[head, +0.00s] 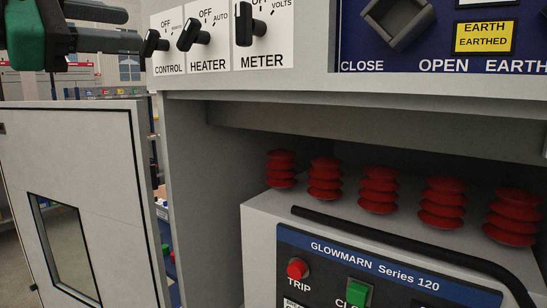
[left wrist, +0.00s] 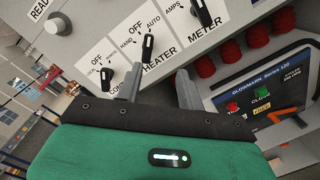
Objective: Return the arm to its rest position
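My left gripper (head: 133,27) is at the upper left of the head view, in front of the control panel and left of the CONTROL knob (head: 154,42). In the left wrist view its two grey fingers (left wrist: 160,76) stand apart with nothing between them, so it is open and empty. The HEATER knob (head: 193,35) and METER knob (head: 249,24) are to the right; the left wrist view shows the HEATER knob (left wrist: 147,47) beyond the fingers. Whether a finger touches the CONTROL knob I cannot tell. My right gripper is not in view.
An open cabinet door (head: 85,160) with a window stands at the left. Below the panel, an open compartment holds a Glowmarn breaker unit (head: 350,222) with a black bar (head: 400,240) and several red insulators (head: 378,190). A blue panel (head: 420,50) is at the upper right.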

